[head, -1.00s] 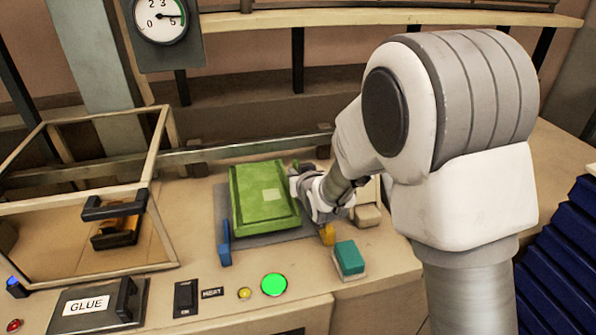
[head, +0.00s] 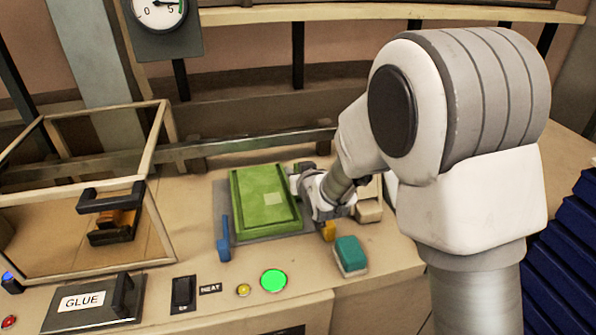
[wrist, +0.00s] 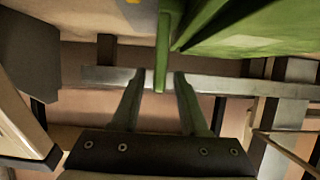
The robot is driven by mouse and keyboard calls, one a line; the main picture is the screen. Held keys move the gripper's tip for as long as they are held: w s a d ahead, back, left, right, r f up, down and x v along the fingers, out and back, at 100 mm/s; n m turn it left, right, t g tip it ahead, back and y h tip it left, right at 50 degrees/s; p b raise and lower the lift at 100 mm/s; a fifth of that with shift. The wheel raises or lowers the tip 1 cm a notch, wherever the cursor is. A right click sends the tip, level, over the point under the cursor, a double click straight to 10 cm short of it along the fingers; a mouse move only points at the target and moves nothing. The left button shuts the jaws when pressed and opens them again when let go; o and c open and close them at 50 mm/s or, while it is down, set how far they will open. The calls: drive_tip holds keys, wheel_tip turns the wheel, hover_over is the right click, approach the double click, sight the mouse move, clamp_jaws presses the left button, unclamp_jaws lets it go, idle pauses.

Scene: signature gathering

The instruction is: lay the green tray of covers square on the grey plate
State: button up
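The green tray (head: 262,188) lies on the grey plate (head: 221,200) in the head view, its edges running roughly along the plate's. A pale square patch shows on its surface. Grey plate shows along the tray's left and front sides. My gripper (head: 299,178) is at the tray's right side, its fingertips partly hidden. In the wrist view, my gripper (wrist: 160,78) has its two fingers apart. A narrow green strip of the tray (wrist: 164,50) stands between them, with a gap on either side. The tray's far contact with the plate is hidden.
A yellow block (head: 328,231) and a teal-topped block (head: 350,255) are at the front right. A clear-sided case (head: 85,225) stands left, a rail (head: 230,147) behind. Blue ribbed material (head: 565,240) is far right.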

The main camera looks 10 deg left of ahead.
drive_tip(key=shift+r, duration=0.15)
drive_tip(key=shift+r+p, duration=0.55)
drive_tip(key=shift+p, duration=0.35)
drive_tip(key=b+v, duration=0.1)
drive_tip(key=v, duration=1.1)
drive_tip(key=s+d+r+m+g+h, duration=0.1)
drive_tip(key=s+d+r+h, duration=0.1)
drive_tip(key=s+d, duration=0.35)
drive_tip(key=s+d+r+m+g+h, duration=0.2)
drive_tip(key=d+r, duration=0.1)
drive_tip(key=d, duration=0.6)
drive_tip(key=s+d+m+g+h, duration=0.1)
drive_tip(key=s+d, duration=0.3)
drive_tip(key=s, duration=0.3)
drive_tip(key=s+d+r+m+g, duration=0.1)
drive_tip(key=s+d+g, duration=0.1)
drive_tip(key=s+d, duration=0.2)
drive_tip(key=s, duration=0.3)
drive_tip(key=shift+s+h, duration=0.35)
drive_tip(key=shift+h, duration=0.05)
drive_tip(key=shift+a, duration=0.15)
